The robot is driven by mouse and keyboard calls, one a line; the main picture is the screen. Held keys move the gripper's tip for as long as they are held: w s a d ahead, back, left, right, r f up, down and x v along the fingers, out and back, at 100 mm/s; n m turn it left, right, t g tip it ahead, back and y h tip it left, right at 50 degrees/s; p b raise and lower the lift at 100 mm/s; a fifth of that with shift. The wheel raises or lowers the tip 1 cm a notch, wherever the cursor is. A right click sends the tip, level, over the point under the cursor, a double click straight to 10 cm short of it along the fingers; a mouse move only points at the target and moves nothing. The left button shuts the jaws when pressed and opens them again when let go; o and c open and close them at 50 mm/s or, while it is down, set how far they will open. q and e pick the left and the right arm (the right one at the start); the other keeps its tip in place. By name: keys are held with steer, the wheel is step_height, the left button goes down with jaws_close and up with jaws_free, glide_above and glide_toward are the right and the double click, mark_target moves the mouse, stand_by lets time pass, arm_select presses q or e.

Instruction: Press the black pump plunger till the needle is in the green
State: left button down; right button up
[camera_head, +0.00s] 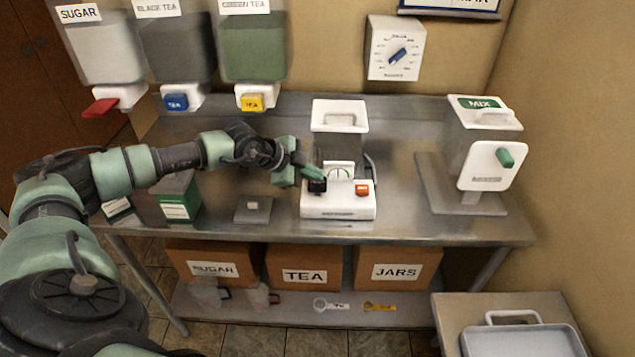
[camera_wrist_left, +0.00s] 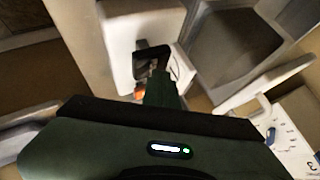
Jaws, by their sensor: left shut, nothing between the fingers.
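The white pump unit (camera_head: 338,210) stands on the steel bench, with a small round-topped gauge (camera_head: 339,171) on its front. The gauge needle looks roughly upright, but its colour zones are too small to read. The black pump plunger (camera_head: 317,186) is at the left of the front, partly covered by my left gripper (camera_head: 314,174). The gripper is shut and empty, its tips right at the plunger; I cannot tell whether they touch. In the left wrist view the shut fingers (camera_wrist_left: 162,88) point at the black plunger (camera_wrist_left: 152,57). My right gripper is out of view.
An orange button (camera_head: 362,189) sits right of the gauge. A green-and-white box (camera_head: 177,197) and a small grey plate (camera_head: 253,209) lie to the left. The MIX machine (camera_head: 486,150) stands to the right. Dispensers hang at upper left.

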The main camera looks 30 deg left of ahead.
mark_target(314, 184)
arm_select(q)
steer(key=shift+f+b, duration=0.3)
steer(key=shift+f, duration=0.2)
steer(key=shift+s+f+b, duration=0.1)
steer(key=shift+f+b, duration=0.5)
steer(key=shift+f, duration=0.4)
stand_by(0.8)
steer(key=shift+r, duration=0.1)
steer(key=shift+r+p, duration=1.55)
steer(key=shift+r, duration=0.45)
steer(key=shift+r, duration=0.1)
steer(key=shift+r+p, duration=0.3)
steer(key=shift+p, duration=0.05)
step_height(314, 184, up, 4)
steer(key=p, duration=0.3)
steer(key=shift+r, duration=0.15)
